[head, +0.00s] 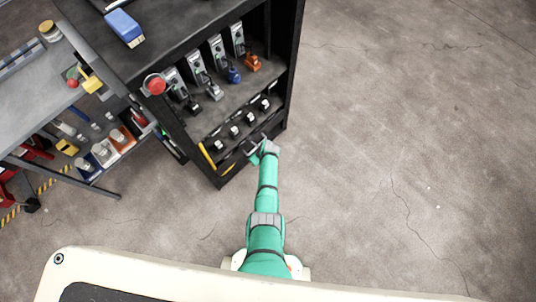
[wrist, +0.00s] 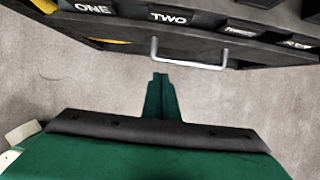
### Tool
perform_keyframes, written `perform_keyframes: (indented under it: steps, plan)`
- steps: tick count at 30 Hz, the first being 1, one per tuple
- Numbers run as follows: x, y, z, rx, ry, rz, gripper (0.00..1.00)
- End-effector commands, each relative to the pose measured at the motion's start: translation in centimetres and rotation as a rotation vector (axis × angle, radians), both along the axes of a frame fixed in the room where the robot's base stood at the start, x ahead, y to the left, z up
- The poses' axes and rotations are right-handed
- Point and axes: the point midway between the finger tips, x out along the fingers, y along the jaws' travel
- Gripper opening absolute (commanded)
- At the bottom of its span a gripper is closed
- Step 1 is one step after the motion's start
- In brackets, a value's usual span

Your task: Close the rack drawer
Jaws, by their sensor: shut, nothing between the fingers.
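The black rack (head: 290,70) stands at the upper middle of the head view. Its drawer (head: 236,163) is low on the front, and the drawer front (wrist: 240,53) crosses the top of the wrist view. A pale bar handle (wrist: 188,64) sticks out from it. The drawer seems to stand out a little, but how far is hard to tell. My gripper (wrist: 160,78) is shut and empty, with its fingertips just short of the handle and apparently not on it. In the head view my gripper (head: 262,150) is at the drawer front, partly hiding it.
Labelled black bins (wrist: 168,16) sit above the drawer. Several tools (head: 233,75) stand on the rack's shelf. A red round knob (head: 155,84) is on the rack's left side. A grey workbench (head: 30,95) stands at the left. The concrete floor (head: 420,130) at the right is clear.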

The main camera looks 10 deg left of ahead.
Motion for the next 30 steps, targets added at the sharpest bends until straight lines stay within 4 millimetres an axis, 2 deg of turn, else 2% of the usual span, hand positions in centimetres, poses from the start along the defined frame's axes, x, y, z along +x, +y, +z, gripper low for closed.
perform_keyframes:
  steps: [2,6,21,30]
  plan:
    - [-0.7,-0.7,0.2,0.0,-0.001,0.005,0.0]
    - [-1.0,-0.6,1.8,0.0,-0.003,0.013,0.0]
    - [-2.3,-3.4,7.9,0.0,-0.002,-0.002,0.0]
    - [-2.7,-3.7,9.3,-0.001,-0.001,0.0,0.0]
